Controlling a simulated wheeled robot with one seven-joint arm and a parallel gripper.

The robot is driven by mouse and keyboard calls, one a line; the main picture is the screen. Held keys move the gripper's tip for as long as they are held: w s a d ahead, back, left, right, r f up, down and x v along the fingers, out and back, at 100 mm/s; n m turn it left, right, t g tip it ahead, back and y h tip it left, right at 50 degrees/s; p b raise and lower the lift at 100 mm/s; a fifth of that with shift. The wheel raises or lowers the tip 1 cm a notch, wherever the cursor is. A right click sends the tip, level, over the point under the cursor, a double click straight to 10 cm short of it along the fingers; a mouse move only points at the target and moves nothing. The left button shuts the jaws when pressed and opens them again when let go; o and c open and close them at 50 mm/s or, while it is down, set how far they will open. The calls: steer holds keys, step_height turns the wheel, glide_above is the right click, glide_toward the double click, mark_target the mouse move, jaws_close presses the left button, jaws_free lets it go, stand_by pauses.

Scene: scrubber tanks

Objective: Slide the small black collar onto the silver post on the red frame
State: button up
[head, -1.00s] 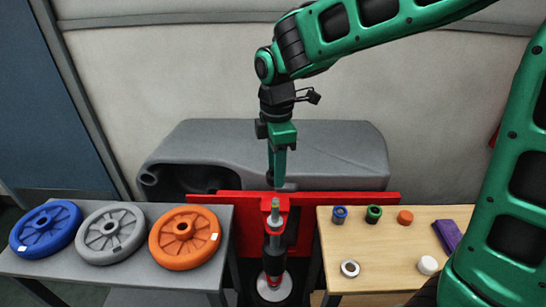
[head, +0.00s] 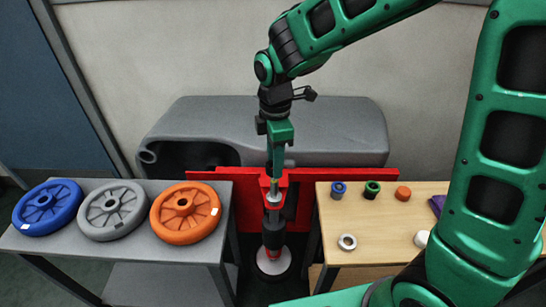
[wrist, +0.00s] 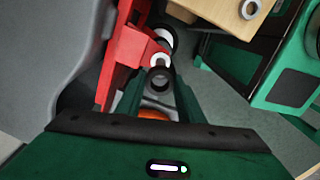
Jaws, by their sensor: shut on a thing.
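My gripper (head: 275,172) points straight down over the red frame (head: 345,180) between the two tables. In the wrist view my gripper (wrist: 158,98) is shut on the small black collar (wrist: 158,83), a dark ring with a pale opening. The fingers mostly hide the collar in the head view. The silver post (head: 272,192) stands upright on the frame at the fingertips. Whether the collar touches or surrounds the post cannot be told. The red frame (wrist: 118,55) also shows left of the collar in the wrist view.
A grey table with a blue wheel (head: 48,207), a grey wheel (head: 112,210) and an orange wheel (head: 186,213) stands left. A wooden table (head: 385,235) with a blue ring (head: 338,190), a green ring (head: 372,190) and a silver ring (head: 347,242) stands right. A grey tank (head: 330,125) is behind.

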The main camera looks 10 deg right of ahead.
steer(key=shift+s+f, duration=0.1)
steer(key=shift+f, duration=0.1)
stand_by(0.7)
steer(key=shift+f, duration=0.35)
stand_by(0.4)
steer(key=shift+f, duration=0.35)
steer(key=shift+f, duration=0.1)
stand_by(0.3)
steer(key=shift+f, duration=0.85)
steer(key=shift+f, duration=1.05)
stand_by(3.7)
